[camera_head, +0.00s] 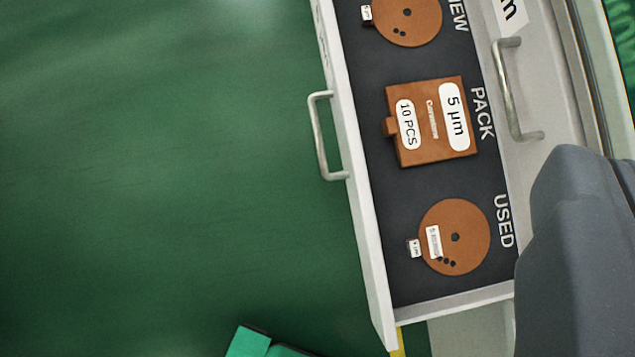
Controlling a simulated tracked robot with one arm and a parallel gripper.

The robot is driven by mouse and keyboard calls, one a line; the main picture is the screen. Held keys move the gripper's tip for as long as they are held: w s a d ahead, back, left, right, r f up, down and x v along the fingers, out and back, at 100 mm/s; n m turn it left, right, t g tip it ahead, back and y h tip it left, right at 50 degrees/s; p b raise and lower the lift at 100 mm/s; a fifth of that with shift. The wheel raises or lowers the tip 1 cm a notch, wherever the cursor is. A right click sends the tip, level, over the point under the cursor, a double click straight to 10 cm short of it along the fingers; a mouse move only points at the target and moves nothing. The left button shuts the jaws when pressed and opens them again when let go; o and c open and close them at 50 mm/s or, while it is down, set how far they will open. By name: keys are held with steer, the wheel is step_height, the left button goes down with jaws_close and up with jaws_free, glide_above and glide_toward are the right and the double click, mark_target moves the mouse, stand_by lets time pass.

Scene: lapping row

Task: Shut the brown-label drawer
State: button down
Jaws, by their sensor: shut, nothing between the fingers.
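A drawer (362,240) stands open, pulled out to the left from the cabinet, with a metal bar handle (322,137) on its front. Its front face is turned away, so no colour label on it shows. On its dark lining lie a brown disc (388,22) by the word NEW, partly cut off at the top, a brown pack (433,148) marked 5 µm and 10 PCS by PACK, and a brown disc (470,215) by USED. I cannot make out my gripper's fingers in this view.
The cabinet front (560,115) at the right carries another bar handle (508,92) and a partly cut-off white label (511,14). A grey rounded body covers the lower right. A teal piece (248,343) shows at the bottom edge. The green floor (160,170) left of the drawer is clear.

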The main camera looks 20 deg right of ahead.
steer(key=a+f+n+g+p, duration=0.1)
steer(key=a+f, duration=0.2)
steer(key=f, duration=0.4)
steer(key=a+f+n+g+p, duration=0.1)
steer(key=a+f, duration=0.2)
steer(key=f, duration=0.4)
steer(key=b, duration=0.3)
glide_toward(345, 141)
steer(key=shift+n+g, duration=0.3)
steer(key=x, duration=0.4)
steer(key=shift+s+a+f, duration=0.15)
steer(key=shift+a+f, duration=0.05)
steer(key=shift+a, duration=0.3)
steer(key=shift+w+d, duration=0.45)
steer(key=shift+d, duration=0.2)
